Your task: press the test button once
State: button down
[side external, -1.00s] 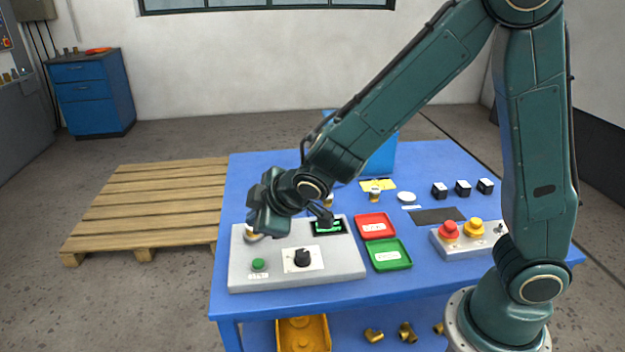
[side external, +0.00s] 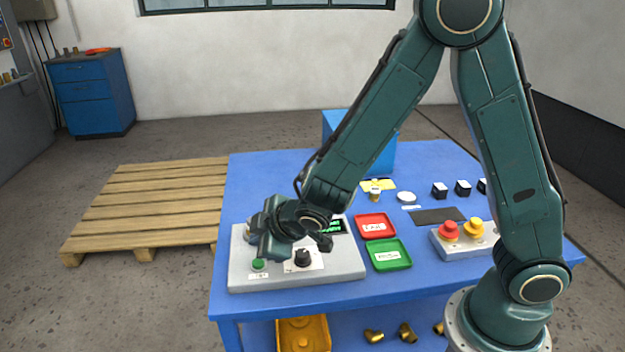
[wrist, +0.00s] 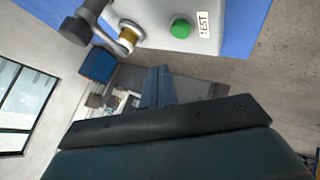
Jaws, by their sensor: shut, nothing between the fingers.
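The green test button (side external: 258,264) sits on the front left of the grey control panel (side external: 345,262). In the wrist view the button (wrist: 181,28) is near the top, beside a white label reading TEST. My gripper (side external: 264,254) is shut and empty. In the side view it is just above and behind the button, seemingly apart from it; the exact gap is hard to judge. The button's top shows clear in the wrist view.
A black knob (side external: 303,257) is right of the button. A brass and grey valve (wrist: 128,38) stands near the button. Red (side external: 375,226) and green (side external: 388,254) trays lie to the right, with a red and yellow button box (side external: 465,240) beyond.

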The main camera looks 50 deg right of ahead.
aim_at(262, 264)
jog(key=shift+f, duration=1.6)
jog(key=shift+f, duration=0.9)
dwell(2.2)
jog(key=shift+r, duration=0.9)
jog(key=shift+r, duration=0.1)
jog(key=shift+r, duration=2.4)
